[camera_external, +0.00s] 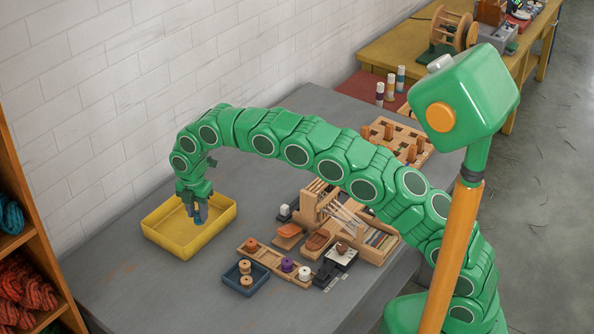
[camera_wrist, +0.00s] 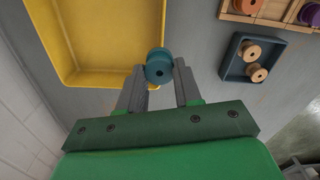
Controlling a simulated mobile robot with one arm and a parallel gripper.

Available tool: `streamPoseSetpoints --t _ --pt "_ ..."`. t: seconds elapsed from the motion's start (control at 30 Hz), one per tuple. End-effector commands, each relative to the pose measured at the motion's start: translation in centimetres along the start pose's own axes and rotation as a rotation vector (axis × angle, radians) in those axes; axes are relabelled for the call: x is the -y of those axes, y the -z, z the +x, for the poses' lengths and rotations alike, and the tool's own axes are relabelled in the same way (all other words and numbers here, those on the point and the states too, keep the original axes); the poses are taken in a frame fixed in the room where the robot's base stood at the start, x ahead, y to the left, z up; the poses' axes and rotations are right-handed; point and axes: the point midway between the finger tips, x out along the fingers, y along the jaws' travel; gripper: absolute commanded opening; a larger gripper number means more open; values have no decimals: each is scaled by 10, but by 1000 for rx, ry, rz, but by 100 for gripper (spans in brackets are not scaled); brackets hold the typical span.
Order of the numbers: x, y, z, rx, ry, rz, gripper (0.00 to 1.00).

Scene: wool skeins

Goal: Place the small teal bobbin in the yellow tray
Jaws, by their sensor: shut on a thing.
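The small teal bobbin (camera_wrist: 159,66) is between the two grey fingertips of my gripper (camera_wrist: 160,80) in the wrist view. My gripper is shut on it. In the external view my gripper (camera_external: 197,213) points down at the yellow tray (camera_external: 160,237), over its right part. The yellow tray (camera_wrist: 50,45) fills the upper left of the wrist view, and its visible floor is bare. In the wrist view the bobbin overlaps the tray's right edge. I cannot tell how high the bobbin is above the tray.
A dark blue tray (camera_external: 230,278) with wooden spools stands to the right of the yellow tray. A wooden rack (camera_external: 266,257) with orange, purple and white spools lies behind it. A small wooden loom (camera_external: 325,205) stands further right. The grey table (camera_external: 130,280) is clear in front.

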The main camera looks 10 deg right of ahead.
Motion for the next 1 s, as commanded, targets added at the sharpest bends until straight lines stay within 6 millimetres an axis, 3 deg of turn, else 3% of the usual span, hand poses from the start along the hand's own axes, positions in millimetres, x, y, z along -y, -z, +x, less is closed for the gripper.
streamPoseSetpoints --t 0.6,1.0 --pt "-41 -5 42 -1 -1 0 5" --pt "-56 -7 58 0 -2 0 5"
